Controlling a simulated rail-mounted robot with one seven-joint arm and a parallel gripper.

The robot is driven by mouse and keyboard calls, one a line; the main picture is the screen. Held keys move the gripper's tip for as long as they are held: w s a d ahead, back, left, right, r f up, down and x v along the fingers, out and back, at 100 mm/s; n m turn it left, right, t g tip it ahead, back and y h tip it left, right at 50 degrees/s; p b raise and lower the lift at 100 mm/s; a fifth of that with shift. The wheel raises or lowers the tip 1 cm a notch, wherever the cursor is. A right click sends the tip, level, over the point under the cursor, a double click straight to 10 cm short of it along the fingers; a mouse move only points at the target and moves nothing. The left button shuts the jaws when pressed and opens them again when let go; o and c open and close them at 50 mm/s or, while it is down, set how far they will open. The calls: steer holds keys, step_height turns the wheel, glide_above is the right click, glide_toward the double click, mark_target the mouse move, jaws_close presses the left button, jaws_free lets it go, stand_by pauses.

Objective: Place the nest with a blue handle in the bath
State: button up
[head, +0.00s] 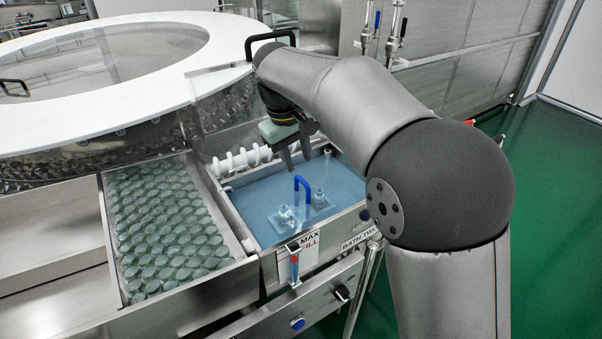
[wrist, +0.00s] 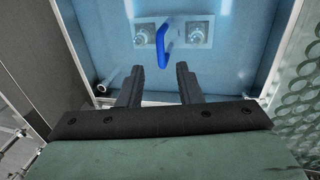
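The nest with a blue handle (head: 302,190) sits in the bath (head: 345,190), in the blue liquid near the front. Its blue handle stands upright between two round fittings. In the wrist view the blue handle (wrist: 161,45) rises from the nest's plate at the top of the picture. My gripper (head: 297,168) is above the bath, behind the handle in the head view. In the wrist view my gripper (wrist: 160,78) has its two fingers apart with nothing between them. The fingers look clear of the handle.
A tray of glass vials (head: 165,235) lies left of the bath. A white screw-like roller (head: 240,160) runs along the bath's back left edge. A large white ring (head: 110,75) with a clear cover stands behind. Green floor is free at the right.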

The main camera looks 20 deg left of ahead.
steer(key=s+d+m, duration=0.2)
steer(key=s+d, duration=0.1)
steer(key=d, duration=0.7)
steer(key=s+d+m, duration=0.2)
steer(key=s+d, duration=0.1)
steer(key=d, duration=0.6)
steer(key=s+d+f+m, duration=0.3)
steer(key=s+d+f, duration=0.2)
steer(key=s, duration=0.4)
steer(key=s+d+f+m+y, duration=0.1)
steer(key=s+d+f+m, duration=0.2)
steer(key=s+d+f, duration=0.2)
steer(key=s+d, duration=0.3)
steer(key=s, duration=0.1)
steer(key=shift+d+f+g, duration=0.15)
steer(key=shift+d+g, duration=0.15)
steer(key=shift+g, duration=0.1)
steer(key=shift+a, duration=0.1)
